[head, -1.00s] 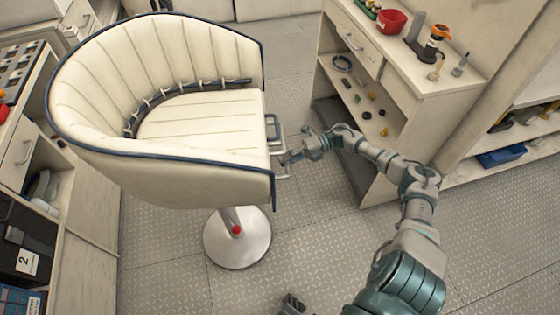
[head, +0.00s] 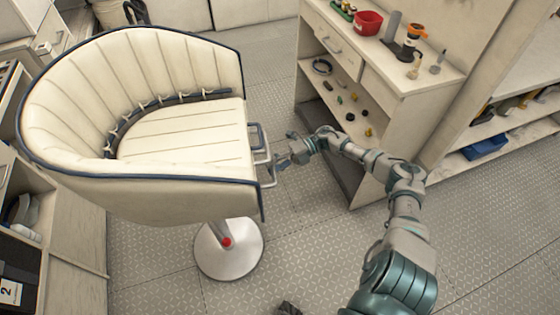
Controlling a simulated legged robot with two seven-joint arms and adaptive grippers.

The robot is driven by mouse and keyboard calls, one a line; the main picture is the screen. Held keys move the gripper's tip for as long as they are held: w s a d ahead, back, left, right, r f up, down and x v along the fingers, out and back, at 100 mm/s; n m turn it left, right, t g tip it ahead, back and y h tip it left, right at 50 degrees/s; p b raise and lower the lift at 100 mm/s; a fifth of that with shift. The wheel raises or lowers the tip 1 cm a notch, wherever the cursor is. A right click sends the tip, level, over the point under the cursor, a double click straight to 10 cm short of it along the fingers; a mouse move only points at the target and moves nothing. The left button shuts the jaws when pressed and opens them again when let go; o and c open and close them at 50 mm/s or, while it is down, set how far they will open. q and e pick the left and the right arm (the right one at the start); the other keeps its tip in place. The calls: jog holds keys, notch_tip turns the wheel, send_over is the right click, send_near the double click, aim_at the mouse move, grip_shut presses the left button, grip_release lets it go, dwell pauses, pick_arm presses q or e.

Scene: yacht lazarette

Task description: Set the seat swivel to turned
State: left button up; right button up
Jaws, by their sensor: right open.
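The seat (head: 190,130) is a cream bucket chair with blue piping on a metal post and round base (head: 229,248). It fills the left of the head view, its open front facing right. A grey metal handle (head: 265,155) sticks out from its front edge. A red knob (head: 227,242) shows low on the post. My right gripper (head: 284,161) is open at the handle's right side, close to its lower bar; I cannot tell whether it touches. A small dark part at the bottom edge may be my left gripper, too cut off to read.
A cream cabinet (head: 385,85) with open shelves stands right of the seat, with a red bowl (head: 368,22) and tools on top. A blue tray (head: 485,147) lies on a low shelf at the right. Cabinets stand close on the left. The patterned floor in front is clear.

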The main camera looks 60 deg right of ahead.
jog(key=v, duration=1.1)
jog(key=shift+d+f, duration=0.15)
jog(key=shift+d, duration=0.25)
jog(key=shift+s, duration=0.15)
jog(key=shift+f, duration=0.1)
